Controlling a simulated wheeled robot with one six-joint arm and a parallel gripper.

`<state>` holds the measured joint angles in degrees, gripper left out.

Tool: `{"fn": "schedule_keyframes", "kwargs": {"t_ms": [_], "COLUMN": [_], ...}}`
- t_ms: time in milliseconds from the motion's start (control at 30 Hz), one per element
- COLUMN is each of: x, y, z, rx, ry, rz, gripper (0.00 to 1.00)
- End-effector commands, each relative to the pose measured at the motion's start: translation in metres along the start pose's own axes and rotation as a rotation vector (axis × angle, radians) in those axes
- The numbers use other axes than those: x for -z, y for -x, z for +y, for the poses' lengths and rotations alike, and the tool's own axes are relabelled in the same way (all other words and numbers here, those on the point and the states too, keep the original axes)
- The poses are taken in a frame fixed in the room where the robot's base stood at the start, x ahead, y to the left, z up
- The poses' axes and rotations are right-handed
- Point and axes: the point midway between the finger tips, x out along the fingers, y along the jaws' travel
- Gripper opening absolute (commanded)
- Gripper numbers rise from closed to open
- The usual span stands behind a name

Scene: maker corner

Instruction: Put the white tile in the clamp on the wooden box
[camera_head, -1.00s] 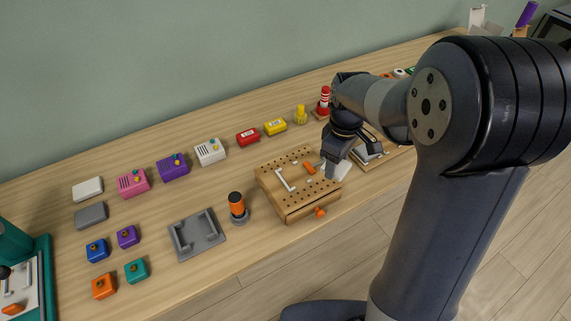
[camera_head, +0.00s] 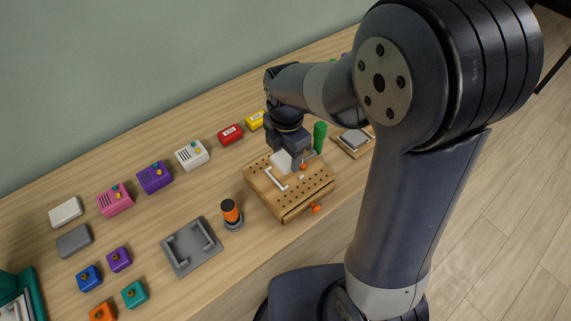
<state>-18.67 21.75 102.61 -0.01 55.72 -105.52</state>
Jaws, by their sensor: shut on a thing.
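The wooden box (camera_head: 291,206) stands on the bench, with rows of holes in its top and an orange knob (camera_head: 316,208) on its front. On its top are a white bar (camera_head: 275,179), seemingly one jaw of the clamp, and an orange part (camera_head: 303,166) to its right. My gripper (camera_head: 287,150) is shut on the white tile (camera_head: 280,162). The tile is tilted, over the back part of the box top, near the white bar's upper end. My gripper hides part of the tile and of the box's back edge. I cannot tell whether the tile touches the clamp.
An orange-and-black cylinder (camera_head: 231,214) and a grey tray (camera_head: 177,262) stand left of the box. A green cylinder (camera_head: 319,137) and a wooden board with a grey piece (camera_head: 354,140) are to the right. Red (camera_head: 230,134) and white (camera_head: 192,155) boxes line the back.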

Motion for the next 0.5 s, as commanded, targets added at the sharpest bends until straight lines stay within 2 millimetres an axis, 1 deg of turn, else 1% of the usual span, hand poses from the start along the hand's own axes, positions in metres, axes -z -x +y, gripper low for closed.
{"fn": "schedule_keyframes", "kwargs": {"t_ms": [33, 167, 333, 400, 500], "x": [0.0, 0.0, 0.0, 0.0, 0.0], "y": [-0.006, -0.018, -0.042, -0.047, -0.048], "z": [0.0, 0.0, 0.0, 0.0, 0.0], "rx": [0.001, 0.002, 0.002, 0.0, -0.001], "ry": [-0.001, -0.002, -0.002, -0.002, -0.002], "rz": [0.0, 0.001, 0.001, 0.0, 0.0], "gripper": [0.31, 0.31, 0.31, 0.31, 0.31]}}
